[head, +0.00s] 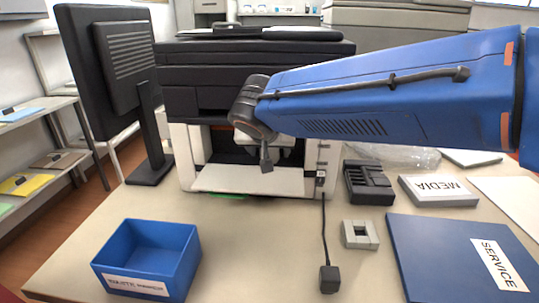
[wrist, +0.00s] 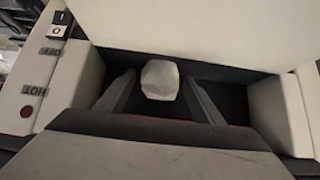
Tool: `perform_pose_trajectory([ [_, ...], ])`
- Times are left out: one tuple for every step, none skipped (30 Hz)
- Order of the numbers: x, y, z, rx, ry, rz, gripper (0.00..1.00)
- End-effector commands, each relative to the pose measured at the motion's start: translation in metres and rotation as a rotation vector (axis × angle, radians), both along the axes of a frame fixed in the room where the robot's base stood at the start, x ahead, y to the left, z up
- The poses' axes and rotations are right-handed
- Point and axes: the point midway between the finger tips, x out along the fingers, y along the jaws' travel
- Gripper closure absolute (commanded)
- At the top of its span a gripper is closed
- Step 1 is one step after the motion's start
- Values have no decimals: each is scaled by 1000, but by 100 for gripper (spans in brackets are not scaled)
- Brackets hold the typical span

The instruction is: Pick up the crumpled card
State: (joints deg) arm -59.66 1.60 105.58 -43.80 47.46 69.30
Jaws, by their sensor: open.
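The crumpled card (wrist: 160,80) is a small off-white lump in the wrist view. It lies in a dark recess of the printer, near the middle of the picture. My gripper (wrist: 161,92) is open, with one grey finger on each side of the card. Whether the fingers touch it I cannot tell. In the head view my blue arm reaches from the right to the front opening of the black and white printer (head: 257,88). The card and the fingertips cannot be made out there.
Pale walls flank the recess; the left one has a power switch (wrist: 59,22) and a HOT label (wrist: 38,91). A white flap (head: 245,180) lies open at the printer's front. A blue bin (head: 148,255), toner cartridge (head: 368,183) and blue SERVICE binder (head: 445,255) stand on the table.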

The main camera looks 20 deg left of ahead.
Motion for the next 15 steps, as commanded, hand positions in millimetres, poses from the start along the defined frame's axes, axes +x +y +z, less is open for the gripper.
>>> perform_pose_trajectory([
  [3, 0, -3, -1, 0, -1, 38],
  [4, 0, -4, 1, 0, -1, 38],
  [4, 1, -4, 1, 0, -1, 38],
  [4, 1, -4, 2, -1, 0, 38],
  [4, 1, -4, 2, -1, 0, 38],
  [4, 1, -4, 2, -1, 0, 38],
  [4, 1, -3, 2, -1, 0, 38],
  [4, 1, -3, 2, -1, 0, 38],
  [4, 1, -3, 2, -1, 0, 48],
  [4, 1, -3, 2, -1, 0, 55],
  [4, 1, -3, 2, -1, 0, 62],
  [4, 1, -3, 2, -1, 0, 72],
  [4, 1, -3, 2, -1, 0, 79],
  [4, 1, -3, 2, -1, 0, 80],
  [4, 1, -3, 2, -1, 0, 80],
])
